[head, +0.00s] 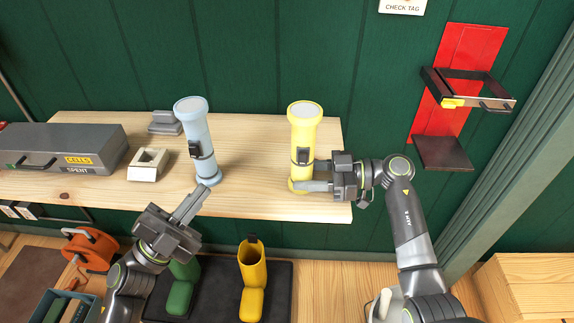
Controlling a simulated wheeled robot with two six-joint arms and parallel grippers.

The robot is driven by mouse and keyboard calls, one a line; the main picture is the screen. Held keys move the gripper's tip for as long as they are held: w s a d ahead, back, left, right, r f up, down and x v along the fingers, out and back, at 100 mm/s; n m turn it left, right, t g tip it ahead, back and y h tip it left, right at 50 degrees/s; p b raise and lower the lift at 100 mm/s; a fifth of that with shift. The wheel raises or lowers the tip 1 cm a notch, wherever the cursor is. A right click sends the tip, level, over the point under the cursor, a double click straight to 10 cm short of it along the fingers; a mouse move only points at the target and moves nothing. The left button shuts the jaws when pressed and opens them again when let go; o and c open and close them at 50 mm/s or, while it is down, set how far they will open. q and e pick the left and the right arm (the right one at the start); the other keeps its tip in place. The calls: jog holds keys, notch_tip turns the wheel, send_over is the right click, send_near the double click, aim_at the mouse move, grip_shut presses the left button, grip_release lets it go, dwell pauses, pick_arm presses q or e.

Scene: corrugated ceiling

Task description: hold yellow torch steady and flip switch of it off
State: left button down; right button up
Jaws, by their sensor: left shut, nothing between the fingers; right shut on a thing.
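The yellow torch (304,133) stands upright on the right part of the wooden shelf, lens end up. A dark switch (302,155) sits on its front side, too small to tell its position. My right gripper (298,175) is shut on the lower part of the yellow torch, coming from the right. My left gripper (196,203) is shut and empty, in front of the shelf's front edge, below the blue torch and apart from the yellow torch.
A blue torch (196,135) stands left of the yellow one. A grey case (60,148), a cream holder (148,165) and a grey block (165,123) are on the shelf (245,195). Yellow (252,275) and green boots (180,290) stand below. A red wall panel (468,60) hangs right.

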aim_at(303, 159)
pick_arm(q)
jog(key=shift+w+d+r+m+g, duration=0.15)
jog(key=shift+d+m+g, duration=0.8)
jog(key=shift+m+g, duration=1.3)
jog(key=shift+w+d+r+m+g, duration=0.15)
jog(key=shift+d+m+g, duration=0.75)
jog(key=shift+m+g, duration=1.35)
jog(key=shift+w+d+r+m+g, duration=0.15)
jog(key=shift+d+m+g, duration=0.8)
jog(key=shift+m+g, duration=1.3)
jog(key=shift+w+m+t, duration=0.1)
jog(key=shift+m+t, duration=0.25)
jog(key=shift+t, duration=0.1)
jog(key=w+d, duration=0.6)
jog(key=d, duration=0.3)
jog(key=shift+w+d+r, duration=0.15)
jog(key=shift+d+r, duration=0.2)
